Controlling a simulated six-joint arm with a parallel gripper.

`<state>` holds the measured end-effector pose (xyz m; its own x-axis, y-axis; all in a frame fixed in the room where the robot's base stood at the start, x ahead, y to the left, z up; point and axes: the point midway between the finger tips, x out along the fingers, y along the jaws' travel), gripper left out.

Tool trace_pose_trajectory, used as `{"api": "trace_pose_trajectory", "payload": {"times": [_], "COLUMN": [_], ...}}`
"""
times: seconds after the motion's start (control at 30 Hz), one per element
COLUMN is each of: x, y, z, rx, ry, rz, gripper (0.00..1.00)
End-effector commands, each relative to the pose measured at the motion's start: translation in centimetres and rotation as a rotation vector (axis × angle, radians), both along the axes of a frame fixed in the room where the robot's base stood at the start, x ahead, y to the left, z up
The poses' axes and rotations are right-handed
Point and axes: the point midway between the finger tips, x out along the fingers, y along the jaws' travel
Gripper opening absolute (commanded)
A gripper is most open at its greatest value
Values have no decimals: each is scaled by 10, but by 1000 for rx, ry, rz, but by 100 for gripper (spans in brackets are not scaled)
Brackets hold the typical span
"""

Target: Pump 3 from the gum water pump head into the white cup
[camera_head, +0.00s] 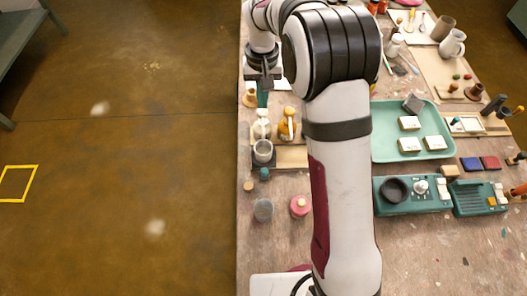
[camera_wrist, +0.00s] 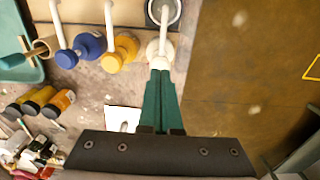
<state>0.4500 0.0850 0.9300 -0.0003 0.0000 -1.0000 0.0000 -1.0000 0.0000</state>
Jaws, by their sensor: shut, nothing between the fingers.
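My gripper (camera_head: 263,98) is shut and empty, its teal fingers pointing down at the white pump bottle (camera_head: 262,128). In the wrist view the fingertips (camera_wrist: 160,66) are right at the white pump head (camera_wrist: 160,48); I cannot tell whether they touch it or are just above. No label is readable to confirm it is gum water. The white cup (camera_head: 263,157) stands in front of this bottle, under its spout. Its round rim (camera_wrist: 176,12) shows at the top of the wrist view, partly cut off, with a grey inside.
A yellow pump bottle (camera_head: 287,128) stands right beside the white one, and a blue pump (camera_wrist: 88,46) stands beyond it. A teal tray (camera_head: 440,133) with pale blocks lies to the right. A grey jar (camera_head: 263,210) and a pink-lidded jar (camera_head: 299,206) stand nearer the front.

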Motion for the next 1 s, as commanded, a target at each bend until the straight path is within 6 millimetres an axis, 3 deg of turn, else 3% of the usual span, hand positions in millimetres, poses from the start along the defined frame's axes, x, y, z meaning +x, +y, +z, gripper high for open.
{"api": "trace_pose_trajectory", "payload": {"times": [0.37,0.73,1.0], "x": [0,1,0], "y": [0,0,0], "z": [2,51,60], "rx": [0,0,0], "ry": [-1,-3,0], "rz": [0,0,0], "gripper": [0,0,0]}}
